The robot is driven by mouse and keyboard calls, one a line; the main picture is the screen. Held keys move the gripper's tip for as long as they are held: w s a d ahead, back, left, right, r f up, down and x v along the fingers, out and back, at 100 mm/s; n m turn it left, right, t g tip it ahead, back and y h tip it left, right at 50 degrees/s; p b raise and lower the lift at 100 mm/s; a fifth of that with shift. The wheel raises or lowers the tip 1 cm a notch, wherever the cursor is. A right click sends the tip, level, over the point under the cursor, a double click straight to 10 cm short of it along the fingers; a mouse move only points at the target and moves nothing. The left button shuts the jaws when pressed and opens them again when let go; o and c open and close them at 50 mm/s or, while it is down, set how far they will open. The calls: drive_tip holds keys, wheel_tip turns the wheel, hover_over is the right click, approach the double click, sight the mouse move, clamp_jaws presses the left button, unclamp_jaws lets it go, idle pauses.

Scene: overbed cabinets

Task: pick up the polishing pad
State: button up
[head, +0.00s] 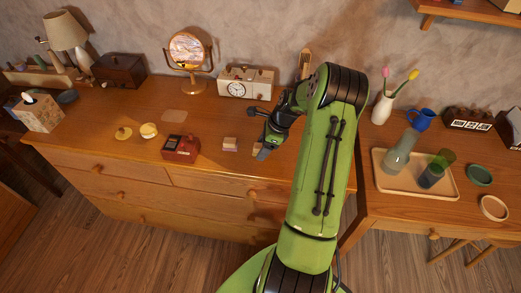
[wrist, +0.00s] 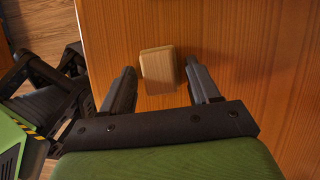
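A small tan block (wrist: 158,66), which I take to be the polishing pad, lies on the wooden dresser top. It is between the fingertips of my gripper (wrist: 161,76) in the wrist view, with a narrow gap visible on each side. My gripper is open and points down at the block. In the head view my gripper (head: 264,149) is low over the front part of the dresser, and the tan block (head: 256,148) shows only partly beside the fingers. How far the fingers reach down around the block is hard to tell.
A small pale block (head: 230,144) sits just left of my gripper, and a red box (head: 181,148) farther left. A clock organizer (head: 245,82) stands behind. A tray (head: 408,193) with glassware is to the right. The dresser's front edge is close.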

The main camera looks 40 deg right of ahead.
drive_tip(key=c, duration=0.9)
drive_tip(key=shift+o, duration=0.2)
wheel_tip(320, 180, up, 10)
drive_tip(key=p, duration=0.3)
drive_tip(key=shift+r, duration=0.15)
drive_tip(key=o, duration=0.4)
drive_tip(key=c, duration=0.3)
